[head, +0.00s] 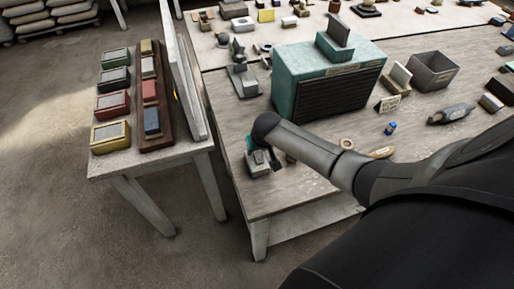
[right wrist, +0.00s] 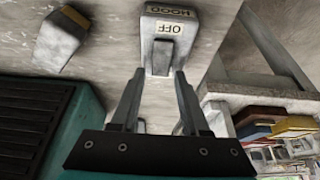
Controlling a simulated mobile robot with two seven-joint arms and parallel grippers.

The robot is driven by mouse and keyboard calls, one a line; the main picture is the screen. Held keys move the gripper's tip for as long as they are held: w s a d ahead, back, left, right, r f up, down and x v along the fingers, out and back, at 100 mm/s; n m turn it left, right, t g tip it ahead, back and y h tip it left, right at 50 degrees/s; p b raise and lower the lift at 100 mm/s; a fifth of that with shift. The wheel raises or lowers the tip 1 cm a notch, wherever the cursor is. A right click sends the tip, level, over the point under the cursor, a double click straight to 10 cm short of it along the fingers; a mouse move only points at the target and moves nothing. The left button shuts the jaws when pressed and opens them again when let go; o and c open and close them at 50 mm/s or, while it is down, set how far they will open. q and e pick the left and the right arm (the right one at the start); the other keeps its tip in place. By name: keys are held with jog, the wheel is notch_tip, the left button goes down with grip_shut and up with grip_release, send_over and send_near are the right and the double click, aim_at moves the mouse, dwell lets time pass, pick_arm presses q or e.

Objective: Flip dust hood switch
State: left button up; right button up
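The hood switch (right wrist: 168,30) is a small grey box with labels reading "HOOD" and "OFF", upside down in the right wrist view. A grey lever (right wrist: 162,60) sticks out below the "OFF" label. The switch box also shows at the near left corner of the workbench in the head view (head: 259,170), partly covered by my right gripper. My right gripper (right wrist: 158,74) is open, its two fingertips apart and close to the lever, one on each side in the picture. Whether they touch it I cannot tell. The teal dust hood (head: 345,62) with a dark grille stands behind. My left gripper is not in view.
A side table (head: 120,166) at left holds several coloured boxes and a brown rack (head: 149,62). A tall board (head: 183,75) stands along its right edge. A grey bin (head: 433,72), blue bottle (head: 391,128) and tan ring (head: 346,143) lie right on the bench.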

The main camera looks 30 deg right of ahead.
jog(key=shift+o, duration=0.7)
jog(key=shift+r, duration=0.15)
jog(key=shift+s+r, duration=0.15)
jog(key=shift+r, duration=0.15)
jog(key=p+v, duration=0.3)
jog(key=v, duration=1.1)
jog(key=shift+s+r, duration=0.15)
